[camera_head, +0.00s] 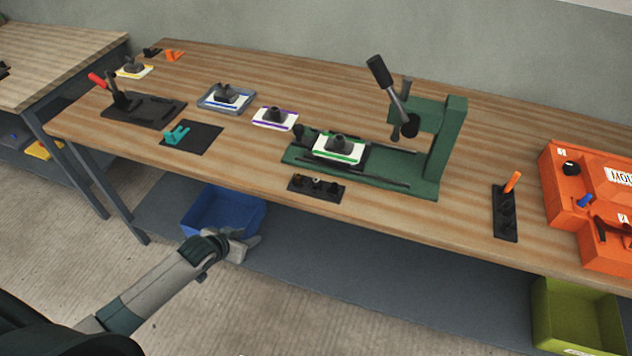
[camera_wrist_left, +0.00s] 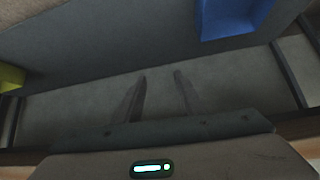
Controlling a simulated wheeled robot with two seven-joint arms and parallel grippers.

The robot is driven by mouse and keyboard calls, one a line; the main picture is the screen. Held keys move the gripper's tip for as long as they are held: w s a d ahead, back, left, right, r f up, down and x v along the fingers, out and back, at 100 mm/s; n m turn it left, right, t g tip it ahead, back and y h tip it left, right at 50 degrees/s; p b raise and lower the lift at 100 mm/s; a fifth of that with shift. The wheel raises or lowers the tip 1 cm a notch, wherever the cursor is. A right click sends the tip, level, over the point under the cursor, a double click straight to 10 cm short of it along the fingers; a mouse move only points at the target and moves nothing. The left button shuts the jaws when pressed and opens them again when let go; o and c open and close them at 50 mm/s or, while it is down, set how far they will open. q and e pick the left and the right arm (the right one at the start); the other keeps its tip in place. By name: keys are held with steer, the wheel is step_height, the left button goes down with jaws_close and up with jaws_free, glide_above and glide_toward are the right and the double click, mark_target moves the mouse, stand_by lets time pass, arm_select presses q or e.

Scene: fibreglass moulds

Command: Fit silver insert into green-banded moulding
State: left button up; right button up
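The green-banded moulding (camera_head: 324,155) is a white plate with a green band and a dark raised part. It sits on the bed of a green lever press (camera_head: 452,135). A small black holder (camera_head: 332,196) in front of the press carries a few small inserts; one looks silver (camera_head: 317,183), but it is too small to be sure. My left gripper (camera_head: 248,246) is low in front of the table, below its front edge and well apart from the holder. Its two fingers show apart and empty in the left wrist view (camera_wrist_left: 161,78). My right gripper is not in view.
Purple-banded (camera_head: 262,121), blue-banded (camera_head: 215,103) and yellow-banded (camera_head: 124,73) mouldings stand to the left, near a black fixture with a red handle (camera_head: 150,115). Orange cases (camera_head: 597,170) stand at right. A blue bin (camera_head: 215,217) is on the shelf below. The table's front edge lies between gripper and holder.

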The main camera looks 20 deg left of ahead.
mark_target(316, 183)
arm_select(q)
steer(key=d+r+m+h, duration=0.1)
steer(key=d+r, duration=0.2)
steer(key=r, duration=0.6)
steer(key=s+d+r+m+t+h, duration=0.1)
steer(key=d+r, duration=0.3)
steer(key=r, duration=0.6)
steer(key=s+d+r+m+h, duration=0.1)
steer(key=d+r, duration=0.2)
steer(key=r, duration=0.6)
steer(key=shift+s+d+r+h+p, duration=0.2)
steer(key=shift+d+h+p, duration=0.05)
steer(key=shift+h+p, duration=0.15)
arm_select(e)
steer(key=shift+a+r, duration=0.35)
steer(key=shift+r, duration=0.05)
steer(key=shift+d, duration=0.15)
